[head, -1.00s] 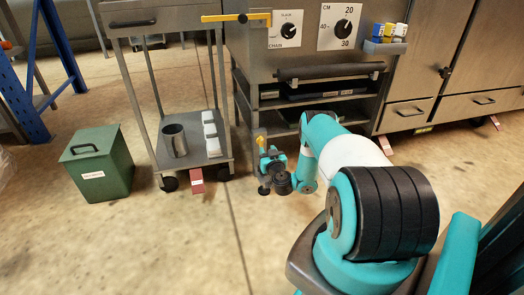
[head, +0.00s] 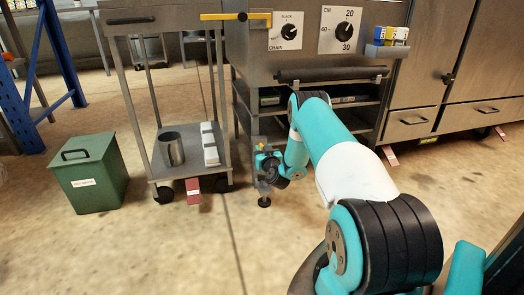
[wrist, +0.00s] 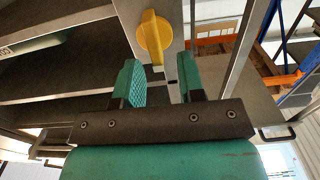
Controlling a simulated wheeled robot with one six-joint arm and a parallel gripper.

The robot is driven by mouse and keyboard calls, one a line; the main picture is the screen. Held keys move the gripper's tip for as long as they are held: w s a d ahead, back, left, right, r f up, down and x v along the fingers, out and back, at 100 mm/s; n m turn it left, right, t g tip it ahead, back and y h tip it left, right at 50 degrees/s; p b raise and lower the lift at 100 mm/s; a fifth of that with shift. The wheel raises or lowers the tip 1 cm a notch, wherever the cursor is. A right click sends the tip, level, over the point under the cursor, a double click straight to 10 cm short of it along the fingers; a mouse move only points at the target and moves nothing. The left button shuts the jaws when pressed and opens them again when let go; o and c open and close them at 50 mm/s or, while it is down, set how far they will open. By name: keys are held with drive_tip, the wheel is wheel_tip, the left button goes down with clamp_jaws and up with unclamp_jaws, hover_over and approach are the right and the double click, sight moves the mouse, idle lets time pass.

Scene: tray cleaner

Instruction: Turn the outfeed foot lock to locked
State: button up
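The outfeed foot lock shows as a round yellow knob with a raised grip bar (wrist: 152,35) on a grey metal leg in the wrist view. Its bar runs nearly up and down in that picture. In the head view only a small yellow bit (head: 260,147) shows low on the machine's leg, partly hidden by my gripper (head: 268,161). In the wrist view my gripper (wrist: 159,64) is open, with its teal fingers apart and empty.
A steel cart (head: 165,171) with a red pedal (head: 193,191) stands left of the leg. A green bin (head: 88,173) is farther left. The machine's lower shelves (head: 315,112) are behind my arm. The floor in front of the cart is clear.

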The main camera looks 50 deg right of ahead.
drive_tip(key=shift+x, duration=0.9)
drive_tip(key=shift+d+r, duration=0.1)
clamp_jaws()
